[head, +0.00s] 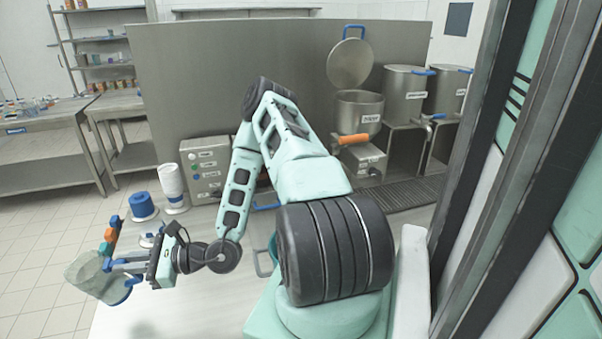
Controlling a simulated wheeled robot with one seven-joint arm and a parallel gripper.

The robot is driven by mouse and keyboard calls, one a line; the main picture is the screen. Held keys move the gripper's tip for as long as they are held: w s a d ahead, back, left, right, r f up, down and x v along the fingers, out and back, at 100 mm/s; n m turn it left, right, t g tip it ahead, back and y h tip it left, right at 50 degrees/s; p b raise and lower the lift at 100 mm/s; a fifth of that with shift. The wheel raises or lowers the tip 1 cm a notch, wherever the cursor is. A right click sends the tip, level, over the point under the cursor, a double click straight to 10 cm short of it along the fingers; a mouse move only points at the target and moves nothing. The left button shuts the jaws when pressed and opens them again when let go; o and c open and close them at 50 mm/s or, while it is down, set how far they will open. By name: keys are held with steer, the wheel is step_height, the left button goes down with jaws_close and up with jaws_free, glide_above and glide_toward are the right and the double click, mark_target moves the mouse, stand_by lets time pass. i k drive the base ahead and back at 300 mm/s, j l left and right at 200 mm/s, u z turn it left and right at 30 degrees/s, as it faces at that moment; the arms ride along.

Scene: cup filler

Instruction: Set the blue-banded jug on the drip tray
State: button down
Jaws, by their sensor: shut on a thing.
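My gripper (122,272) is at the lower left of the head view, at the end of my stretched-out arm. It is shut on a grey-green translucent jug (88,276) with blue at its right end. The jug is tilted, almost on its side, and held at the left edge of the counter. Part of its right end is hidden by the fingers. The drip tray (405,194) is a dark slotted strip at the right, below the pots. My gripper and the jug are far to its left.
A lidded pot (360,113) with an orange-handled tap stands above the tray, beside other steel pots (404,94). A control box (205,168), white roll (172,184) and blue spool (143,206) stand at the counter's back left. A dark upright frame closes off the right.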

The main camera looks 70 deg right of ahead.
mark_target(415, 191)
steer(key=l+z, duration=0.15)
steer(key=z, duration=0.55)
steer(key=k+l+z, duration=0.25)
steer(key=l+z, duration=0.25)
steer(key=k+l, duration=0.2)
steer(key=k+l+z, duration=0.1)
steer(key=l, duration=0.25)
steer(key=i+l, duration=0.25)
